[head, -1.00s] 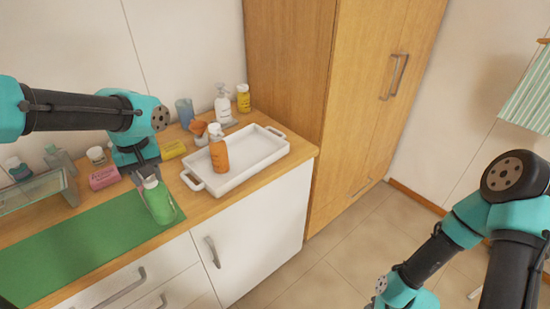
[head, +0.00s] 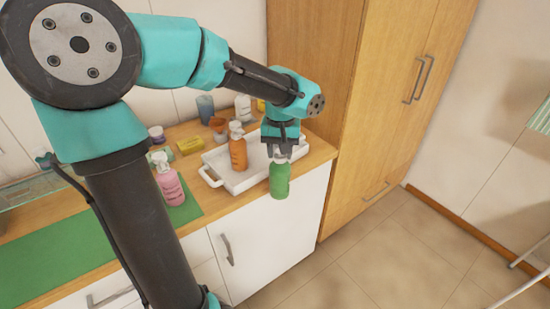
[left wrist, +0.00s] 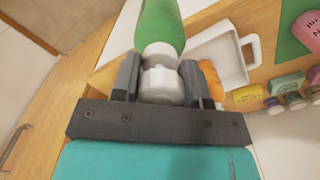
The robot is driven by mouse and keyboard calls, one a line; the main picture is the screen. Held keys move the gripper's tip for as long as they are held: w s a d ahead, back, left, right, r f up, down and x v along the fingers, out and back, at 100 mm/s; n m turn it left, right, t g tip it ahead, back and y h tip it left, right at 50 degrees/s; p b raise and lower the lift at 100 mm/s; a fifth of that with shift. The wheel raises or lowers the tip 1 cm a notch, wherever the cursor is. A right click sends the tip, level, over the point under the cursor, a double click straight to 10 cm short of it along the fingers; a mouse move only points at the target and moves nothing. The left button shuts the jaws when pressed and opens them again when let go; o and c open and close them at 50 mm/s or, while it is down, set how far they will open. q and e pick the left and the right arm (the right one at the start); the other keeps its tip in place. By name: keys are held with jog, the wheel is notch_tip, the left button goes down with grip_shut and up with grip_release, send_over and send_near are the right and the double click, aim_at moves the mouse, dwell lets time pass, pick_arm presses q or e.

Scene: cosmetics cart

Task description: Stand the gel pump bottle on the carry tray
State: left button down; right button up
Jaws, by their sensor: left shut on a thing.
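The green gel pump bottle (head: 280,181) hangs roughly upright below my left gripper (head: 281,150), which is shut on its white pump head. In the head view it overlaps the counter's front edge, at the tray's front right; its height above the counter is hard to tell. In the left wrist view the green bottle (left wrist: 160,25) extends beyond the fingers (left wrist: 160,72). The white carry tray (head: 213,160) lies on the counter, and its handle end shows in the left wrist view (left wrist: 222,55). My right gripper is not in view.
An orange pump bottle (head: 238,152) stands on the tray. A pink pump bottle (head: 169,187) stands by the green mat (head: 70,255). A yellow box (head: 190,146), blue cup (head: 206,108) and white bottle (head: 243,108) sit behind. A tall wooden cabinet (head: 315,70) stands right of the counter.

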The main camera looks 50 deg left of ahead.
pick_arm(q)
jog(key=shift+w+d, duration=0.1)
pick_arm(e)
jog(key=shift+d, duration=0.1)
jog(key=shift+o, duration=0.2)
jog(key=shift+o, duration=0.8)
pick_arm(q)
jog(key=shift+w+a+r, duration=0.1)
jog(key=shift+w+a, duration=0.15)
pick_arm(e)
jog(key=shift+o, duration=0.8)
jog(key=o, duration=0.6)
pick_arm(q)
jog(key=w+a+r+m, duration=0.3)
jog(key=w+a+m, duration=0.3)
jog(key=w+a, duration=0.2)
jog(key=w+a+r+m, duration=0.3)
jog(key=w+a+m, duration=0.4)
jog(key=a, duration=0.6)
jog(key=shift+w, duration=0.7)
jog(key=shift+a, duration=0.1)
